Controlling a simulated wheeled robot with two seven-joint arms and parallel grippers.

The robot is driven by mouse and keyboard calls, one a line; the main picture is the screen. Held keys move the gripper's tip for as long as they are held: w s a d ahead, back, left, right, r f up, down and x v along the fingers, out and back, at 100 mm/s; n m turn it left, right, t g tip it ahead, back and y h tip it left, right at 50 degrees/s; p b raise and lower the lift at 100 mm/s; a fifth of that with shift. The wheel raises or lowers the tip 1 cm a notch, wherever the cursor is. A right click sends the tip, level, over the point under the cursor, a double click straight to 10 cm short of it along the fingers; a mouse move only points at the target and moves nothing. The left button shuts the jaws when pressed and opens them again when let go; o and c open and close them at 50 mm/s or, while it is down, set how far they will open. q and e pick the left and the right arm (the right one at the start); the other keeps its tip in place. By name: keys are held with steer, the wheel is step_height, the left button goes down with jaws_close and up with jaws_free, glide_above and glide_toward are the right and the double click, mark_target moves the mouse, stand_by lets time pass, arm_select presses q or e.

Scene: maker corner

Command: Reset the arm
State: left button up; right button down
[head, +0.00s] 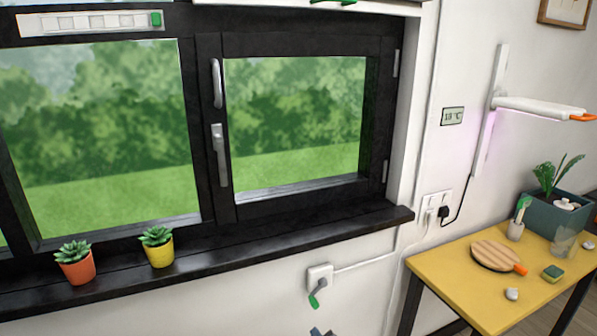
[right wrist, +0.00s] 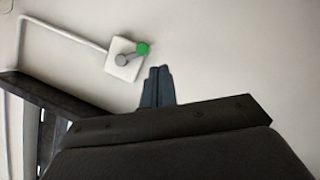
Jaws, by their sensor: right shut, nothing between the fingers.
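My right gripper (head: 321,331) shows only as a small dark tip at the bottom edge of the head view. In the right wrist view its two fingers (right wrist: 157,86) are together, with nothing between them. They are in front of the white wall, just below and beside a white wall box (right wrist: 124,59) with a grey lever and a green knob (right wrist: 143,48). In the head view this box (head: 320,275) is under the window sill, and its lever hangs down to the green end (head: 314,300). The gripper appears apart from the lever. My left gripper is not in view.
A dark window sill (head: 200,257) carries an orange pot (head: 76,269) and a yellow pot (head: 160,252). A yellow table (head: 450,269) at right holds a round wooden board (head: 492,256), a sponge (head: 553,273) and a planter (head: 555,212). A lamp (head: 535,108) sticks out from the wall.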

steer(key=s+d+f+m+g, duration=0.2)
steer(key=s+d+f+g, duration=0.15)
steer(key=f, duration=0.55)
steer(key=s+d+f+m+g+h, duration=0.1)
steer(key=s+d+f+m+g, duration=0.15)
steer(key=s+f, duration=0.4)
steer(key=s+d+f+m+g, duration=0.1)
steer(key=s+d+f+g, duration=0.15)
steer(key=f, duration=0.75)
steer(key=s+d+f+g, duration=0.1)
steer(key=s+f, duration=0.4)
steer(key=s, duration=0.4)
steer(key=s+d+f+m+g, duration=0.1)
steer(key=s+f, duration=0.5)
steer(key=s, duration=0.4)
steer(key=s+d+f+m+g, duration=0.1)
steer(key=s+f, duration=0.4)
steer(key=s, duration=0.5)
steer(key=shift+d+f+g, duration=0.15)
steer(key=shift+d+g, duration=0.4)
steer(key=shift+d, duration=0.05)
steer(key=shift+w+h, duration=0.1)
steer(key=shift+h, duration=0.2)
